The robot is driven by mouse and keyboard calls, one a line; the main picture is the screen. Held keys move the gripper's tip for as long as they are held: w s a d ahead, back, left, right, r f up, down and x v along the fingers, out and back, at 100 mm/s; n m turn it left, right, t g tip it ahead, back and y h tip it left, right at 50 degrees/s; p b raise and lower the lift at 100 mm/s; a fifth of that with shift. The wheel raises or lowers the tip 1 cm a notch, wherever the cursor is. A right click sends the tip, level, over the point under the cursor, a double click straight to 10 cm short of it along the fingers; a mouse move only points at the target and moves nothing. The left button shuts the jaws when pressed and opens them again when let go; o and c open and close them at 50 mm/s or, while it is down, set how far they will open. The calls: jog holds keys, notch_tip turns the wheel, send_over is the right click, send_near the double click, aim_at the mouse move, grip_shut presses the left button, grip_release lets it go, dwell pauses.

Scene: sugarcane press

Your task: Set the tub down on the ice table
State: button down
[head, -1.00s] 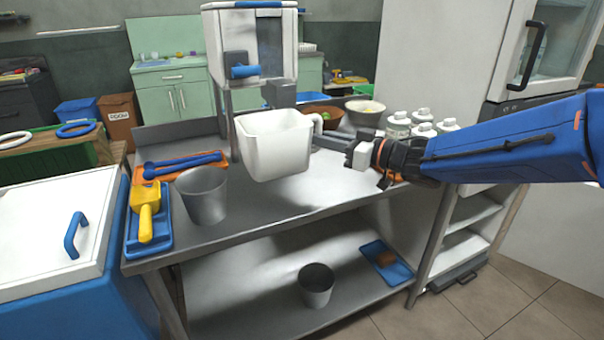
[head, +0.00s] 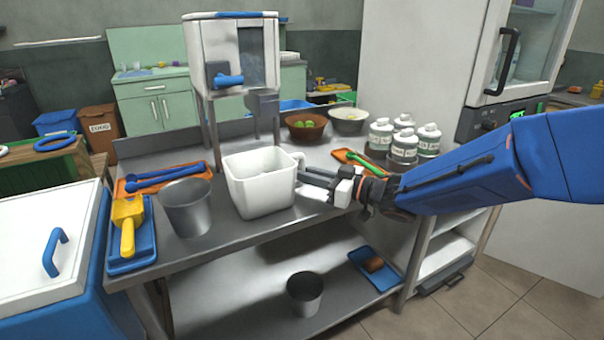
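The white tub (head: 262,190) is upright on or just above the steel table (head: 225,238), beside a grey metal cup. Its base looks level with the tabletop, but I cannot tell for sure that it touches. My gripper (head: 312,178) reaches in from the right at the tub's handle side. Its fingers are at the handle and appear closed around it, though the grip itself is partly hidden. The ice dispenser (head: 232,60) with a blue spout stands behind the tub on the same table.
The metal cup (head: 187,206) stands close left of the tub. A yellow scoop (head: 127,224) lies in a blue tray at the left. White bottles (head: 405,146) and bowls (head: 306,127) stand behind my gripper. Another cup (head: 305,292) is on the lower shelf.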

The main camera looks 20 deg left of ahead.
jog(key=c, duration=1.7)
grip_release()
jog(key=shift+f, duration=0.1)
jog(key=shift+c, duration=0.2)
jog(key=shift+d, duration=0.2)
jog(key=d, duration=0.4)
jog(key=s+d, duration=0.1)
jog(key=d, duration=0.6)
jog(key=shift+s+d, duration=0.2)
jog(key=shift+d, duration=0.1)
